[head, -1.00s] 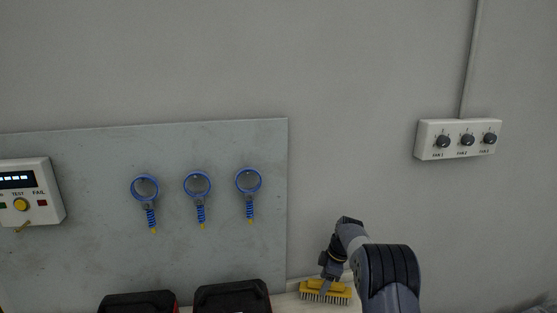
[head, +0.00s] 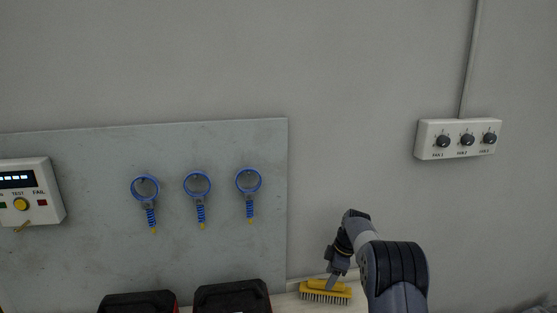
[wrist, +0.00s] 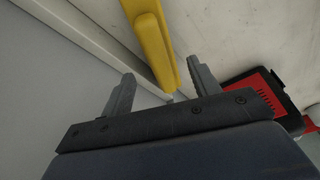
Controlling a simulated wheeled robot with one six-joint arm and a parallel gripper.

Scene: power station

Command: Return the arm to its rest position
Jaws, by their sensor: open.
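My gripper (head: 333,280) is at the lower right of the head view, just above a yellow brush (head: 326,292) with dark bristles on the pale bench top. In the wrist view my gripper (wrist: 161,85) is open, its two fingers spread apart. The brush's yellow handle (wrist: 152,40) runs through the space ahead of and between the fingertips. I see nothing clasped. My arm bends down toward the bench from the right.
Two black-and-red cases (head: 232,297) stand left of the brush. Blue ring-shaped tools (head: 198,184) hang on a grey panel (head: 100,262), beside a tester box (head: 30,191). A fan switch box (head: 457,139) is on the wall at right. The wall between is bare.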

